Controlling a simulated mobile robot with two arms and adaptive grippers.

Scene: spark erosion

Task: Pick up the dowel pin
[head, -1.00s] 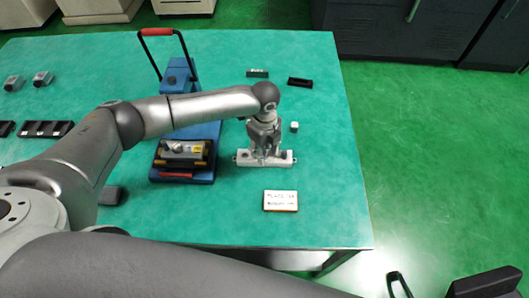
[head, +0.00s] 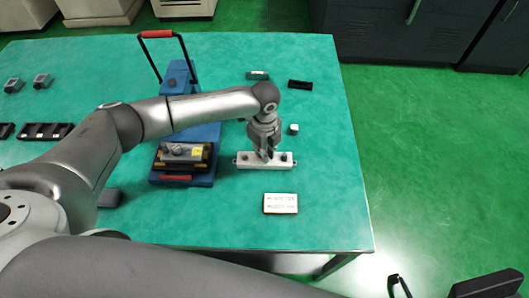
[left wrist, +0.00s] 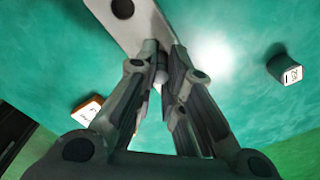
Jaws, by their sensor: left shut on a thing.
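My left gripper (head: 265,154) points down over a pale metal block (head: 248,162) with dark round holes, near the middle of the table. In the left wrist view its fingertips (left wrist: 161,70) are shut on a small grey cylindrical dowel pin (left wrist: 160,76), beside the block (left wrist: 142,22). The fingers hide most of the pin. In the head view the pin cannot be made out behind the fingers. I cannot tell whether the pin still sits in the block.
A blue fixture (head: 203,133) with a red-gripped handle stands left of the block. A small white-topped piece (head: 293,129) is just behind the block, a label plate (head: 280,203) in front. Black parts (head: 300,85) lie farther back. The table's right side is clear.

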